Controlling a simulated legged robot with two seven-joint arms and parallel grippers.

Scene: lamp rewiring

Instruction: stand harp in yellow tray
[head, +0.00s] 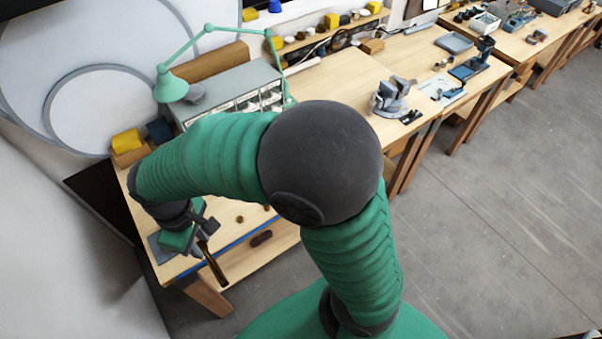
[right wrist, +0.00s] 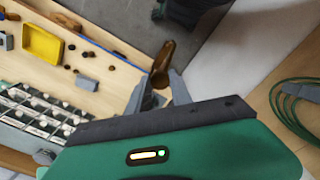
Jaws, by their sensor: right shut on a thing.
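My right gripper (head: 207,234) is at the left end of the near bench, by its front edge, and it also shows in the right wrist view (right wrist: 158,84). It is shut on a narrow brass-brown piece, which I take to be the harp (right wrist: 162,58). In the head view the harp (head: 216,268) hangs down and tilted from the fingers, beyond the bench edge; its full shape is unclear. The yellow tray (right wrist: 43,45) lies on the bench top, upper left in the right wrist view, apart from the gripper. In the head view I cannot see the tray. My left gripper is out of view.
A drawer cabinet (head: 240,92) with a green lamp (head: 171,87) stands at the back of the bench. Small dark parts (right wrist: 88,56) lie near the tray. A green cable coil (right wrist: 285,105) is at the right of the wrist view. A vise (head: 391,98) stands farther right.

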